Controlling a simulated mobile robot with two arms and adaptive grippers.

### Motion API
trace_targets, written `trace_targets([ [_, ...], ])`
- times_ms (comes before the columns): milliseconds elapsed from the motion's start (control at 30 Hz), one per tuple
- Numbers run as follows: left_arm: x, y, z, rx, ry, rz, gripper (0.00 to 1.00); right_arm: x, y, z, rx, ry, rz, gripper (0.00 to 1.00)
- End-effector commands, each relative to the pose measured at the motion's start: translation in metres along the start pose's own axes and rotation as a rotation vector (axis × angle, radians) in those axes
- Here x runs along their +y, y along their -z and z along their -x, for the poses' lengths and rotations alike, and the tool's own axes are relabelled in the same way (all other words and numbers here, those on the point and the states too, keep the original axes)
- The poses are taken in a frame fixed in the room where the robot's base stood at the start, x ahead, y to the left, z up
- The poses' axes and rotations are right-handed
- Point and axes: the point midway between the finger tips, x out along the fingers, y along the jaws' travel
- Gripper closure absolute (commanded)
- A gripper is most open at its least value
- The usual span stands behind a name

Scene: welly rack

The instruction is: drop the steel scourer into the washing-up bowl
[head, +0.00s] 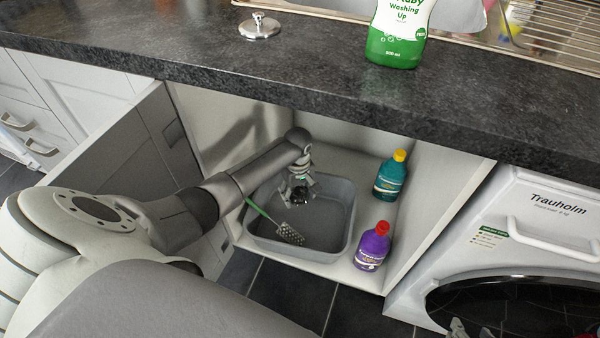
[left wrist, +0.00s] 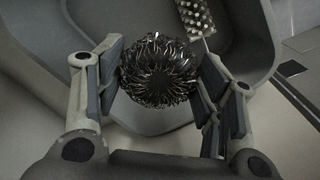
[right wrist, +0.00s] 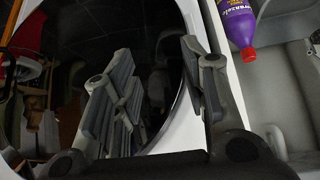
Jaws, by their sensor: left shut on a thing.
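The steel scourer (left wrist: 160,72), a dark ball of shiny curled wire, sits between the fingers of my left gripper (left wrist: 162,82), which is shut on it. In the head view my left gripper (head: 299,190) reaches into the open cupboard, with the scourer (head: 301,194) small and dark at its tips. The grey washing-up bowl (head: 349,222) stands on the cupboard floor. The scourer appears over the bowl's inside; its exact height is hard to tell. My right gripper (right wrist: 157,58) is open and empty in front of the washing machine's dark door.
A green-handled brush (head: 290,234) leans in the bowl. A teal bottle with a yellow cap (head: 390,178) and a purple bottle with a red cap (head: 372,247) stand right of the bowl. The worktop (head: 200,52) overhangs the cupboard. The washing machine (head: 520,235) is at the right.

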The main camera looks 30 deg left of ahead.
Motion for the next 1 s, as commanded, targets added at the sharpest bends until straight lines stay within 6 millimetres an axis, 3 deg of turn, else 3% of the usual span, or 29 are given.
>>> trace_targets([
  [500,0.000,0.000,-0.015,0.001,0.001,0.000,0.51,-0.009,0.068,-0.006,0.330,0.018,0.006,0.60],
  [1000,0.000,0.000,-0.016,0.001,0.001,0.000,0.51,-0.011,0.079,-0.003,0.387,0.022,0.006,0.60],
])
